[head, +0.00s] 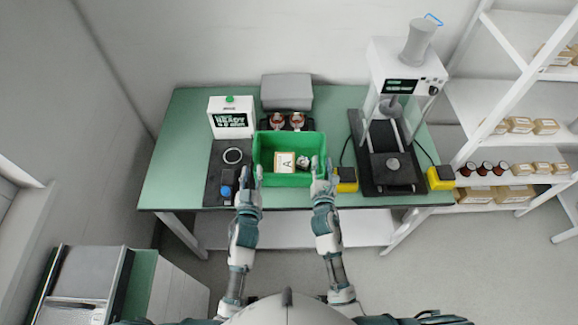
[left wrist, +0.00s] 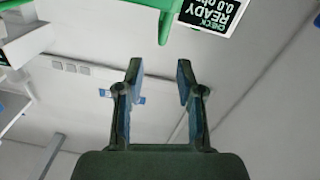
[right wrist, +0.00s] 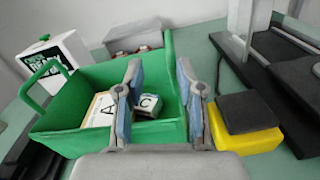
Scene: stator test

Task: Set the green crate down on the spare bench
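The green crate (head: 290,180) sits on the green-topped workbench in the head view, with a box marked A (right wrist: 100,112) and a small part marked C (right wrist: 149,104) inside. A handle (right wrist: 42,80) rises at its far left end. My left gripper (head: 250,172) is open and empty at the crate's front left; a green part of the crate (left wrist: 168,20) shows beyond its fingertips. My right gripper (right wrist: 158,72) is open at the right wall, which appears between its fingers; contact is unclear. A surface with a green strip (head: 143,282) at lower left may be the spare bench.
A white READY tester (head: 231,118) stands left of the crate and a press stand (head: 400,110) right. A grey bin (head: 287,92) is behind. Shelves (head: 500,95) stand at right. Grey equipment (head: 82,275) occupies the lower-left surface.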

